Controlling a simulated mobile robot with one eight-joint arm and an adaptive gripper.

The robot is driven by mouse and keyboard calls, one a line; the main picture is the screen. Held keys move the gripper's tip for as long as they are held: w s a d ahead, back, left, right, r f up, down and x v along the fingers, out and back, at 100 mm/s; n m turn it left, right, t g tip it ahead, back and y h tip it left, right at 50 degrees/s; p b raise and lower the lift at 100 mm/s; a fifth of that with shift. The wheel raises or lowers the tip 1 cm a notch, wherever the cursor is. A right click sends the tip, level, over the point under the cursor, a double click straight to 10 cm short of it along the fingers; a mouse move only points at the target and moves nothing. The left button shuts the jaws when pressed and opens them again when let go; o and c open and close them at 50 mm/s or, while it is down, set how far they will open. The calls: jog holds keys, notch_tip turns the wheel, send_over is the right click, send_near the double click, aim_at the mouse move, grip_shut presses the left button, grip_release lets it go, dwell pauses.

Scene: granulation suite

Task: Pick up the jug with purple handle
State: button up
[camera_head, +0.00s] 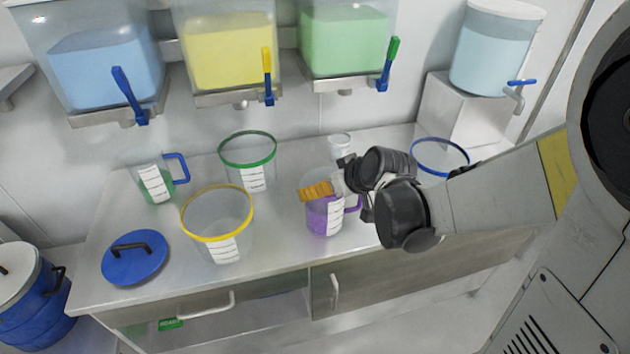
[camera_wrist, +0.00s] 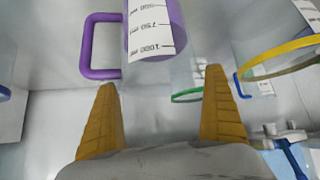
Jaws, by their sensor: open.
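The jug with the purple handle (camera_head: 325,216) holds purple liquid and stands on the steel counter, right of the yellow-rimmed bucket. Its purple handle (camera_head: 353,205) faces right, towards my arm. My gripper (camera_head: 317,191) is above and at the near upper part of the jug in the head view, hiding part of its rim. In the wrist view, the jug (camera_wrist: 155,30) with its white scale label is at the top, and its handle (camera_wrist: 100,46) is to the left. My two yellow fingers (camera_wrist: 165,110) are spread apart with nothing between them.
A yellow-rimmed bucket (camera_head: 218,225), a green-rimmed bucket (camera_head: 247,165) and a blue-handled jug (camera_head: 157,180) stand to the left. A blue-rimmed bucket (camera_head: 440,157) is behind my arm. A blue lid (camera_head: 135,257) lies front left. A small clear cup (camera_head: 340,146) stands behind.

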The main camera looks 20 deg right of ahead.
jog(key=shift+w+a+f, duration=0.15)
jog(key=shift+w+f, duration=0.15)
jog(key=shift+w, duration=0.05)
jog(key=c, duration=1.1)
jog(key=shift+c, duration=0.2)
jog(key=shift+r, duration=0.1)
